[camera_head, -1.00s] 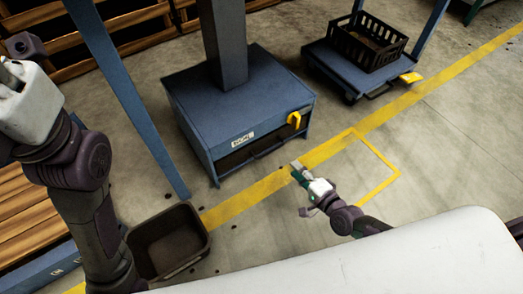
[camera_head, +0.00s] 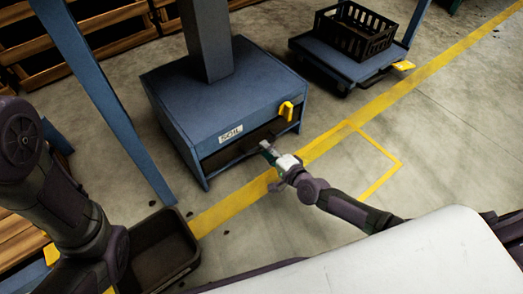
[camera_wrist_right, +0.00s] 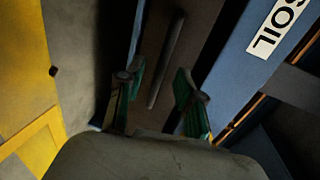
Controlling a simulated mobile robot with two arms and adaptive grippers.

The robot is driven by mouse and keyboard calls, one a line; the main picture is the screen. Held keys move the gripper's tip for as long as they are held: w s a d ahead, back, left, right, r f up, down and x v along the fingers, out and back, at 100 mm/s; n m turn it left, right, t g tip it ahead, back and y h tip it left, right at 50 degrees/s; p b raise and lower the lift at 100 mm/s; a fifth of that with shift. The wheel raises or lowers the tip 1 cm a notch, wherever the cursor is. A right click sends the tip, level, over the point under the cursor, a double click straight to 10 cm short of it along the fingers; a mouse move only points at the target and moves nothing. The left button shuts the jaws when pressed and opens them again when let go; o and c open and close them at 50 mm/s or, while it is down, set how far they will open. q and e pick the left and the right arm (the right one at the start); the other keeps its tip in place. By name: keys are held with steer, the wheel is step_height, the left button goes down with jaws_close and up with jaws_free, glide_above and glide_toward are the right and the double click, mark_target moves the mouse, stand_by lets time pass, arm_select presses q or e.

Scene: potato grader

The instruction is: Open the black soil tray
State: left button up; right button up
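The black soil tray (camera_head: 238,150) sits in the low front slot of a blue cabinet (camera_head: 225,85) with a white SOIL label. Its front is dark and mostly in shadow. In the right wrist view a dark handle bar (camera_wrist_right: 166,62) runs across the tray front. My right gripper (camera_head: 266,148) is at the slot, close in front of the tray. In the wrist view its two green fingers (camera_wrist_right: 158,98) are apart, with the bar beyond and between their tips; I cannot tell whether they touch it. My left arm shows at the left, but its gripper is outside the picture.
A yellow handle (camera_head: 286,111) sticks out at the cabinet's front right. A black bin (camera_head: 165,250) stands on the floor at lower left, beside a blue post (camera_head: 105,100). A black crate (camera_head: 355,32) rests on a blue cart (camera_head: 345,68).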

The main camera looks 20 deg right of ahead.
steer(key=shift+b+x, duration=0.45)
steer(key=shift+x, duration=1.1)
jaws_close()
